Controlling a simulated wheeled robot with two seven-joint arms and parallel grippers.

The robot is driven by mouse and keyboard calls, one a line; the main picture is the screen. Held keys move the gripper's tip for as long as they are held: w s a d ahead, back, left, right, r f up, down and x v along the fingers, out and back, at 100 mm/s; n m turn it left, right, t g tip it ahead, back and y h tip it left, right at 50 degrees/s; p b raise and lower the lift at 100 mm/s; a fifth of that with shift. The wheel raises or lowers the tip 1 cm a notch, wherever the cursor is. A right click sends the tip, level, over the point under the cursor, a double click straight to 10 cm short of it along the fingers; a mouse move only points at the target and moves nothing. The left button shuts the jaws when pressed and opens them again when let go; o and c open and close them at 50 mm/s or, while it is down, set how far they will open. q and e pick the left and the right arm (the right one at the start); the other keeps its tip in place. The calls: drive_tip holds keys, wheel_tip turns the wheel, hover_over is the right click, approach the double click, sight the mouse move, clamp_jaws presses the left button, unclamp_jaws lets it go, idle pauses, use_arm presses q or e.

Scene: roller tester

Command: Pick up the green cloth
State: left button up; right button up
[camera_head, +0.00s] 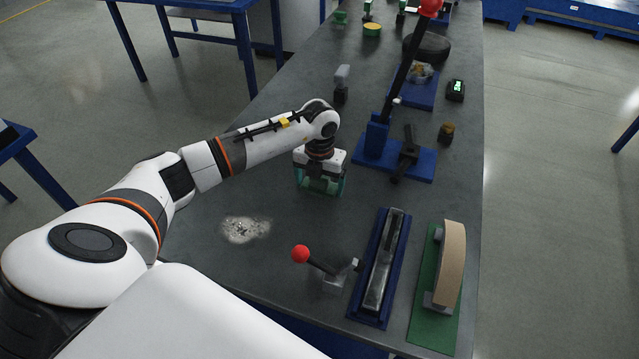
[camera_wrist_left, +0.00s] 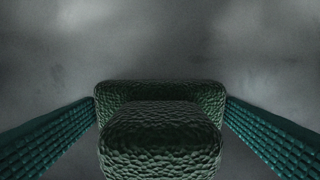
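The green cloth (camera_wrist_left: 160,138) is a dark green, bumpy folded piece on the grey table, centred low in the left wrist view. In the head view it is mostly hidden beneath my left gripper (camera_head: 320,181). My left gripper points down over it, with its teal fingers wide apart, one on each side of the cloth. In the left wrist view the fingertips (camera_wrist_left: 160,104) come very close to the cloth's sides; whether they touch it I cannot tell. My right gripper is not in view.
A pale stain (camera_head: 245,229) marks the grey table (camera_head: 270,165). A red-knobbed lever (camera_head: 302,254), a blue-based metal fixture (camera_head: 383,265) and a green board with a tan curved block (camera_head: 450,262) stand nearer. A tall blue lever press (camera_head: 378,135) stands right of the gripper.

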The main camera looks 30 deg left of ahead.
use_arm(q)
drive_tip(key=c, duration=0.6)
drive_tip(key=shift+r, duration=0.1)
drive_tip(key=shift+c, duration=0.2)
wheel_tip(320, 180, up, 10)
drive_tip(key=shift+f+b, duration=0.1)
drive_tip(key=shift+b, duration=0.9)
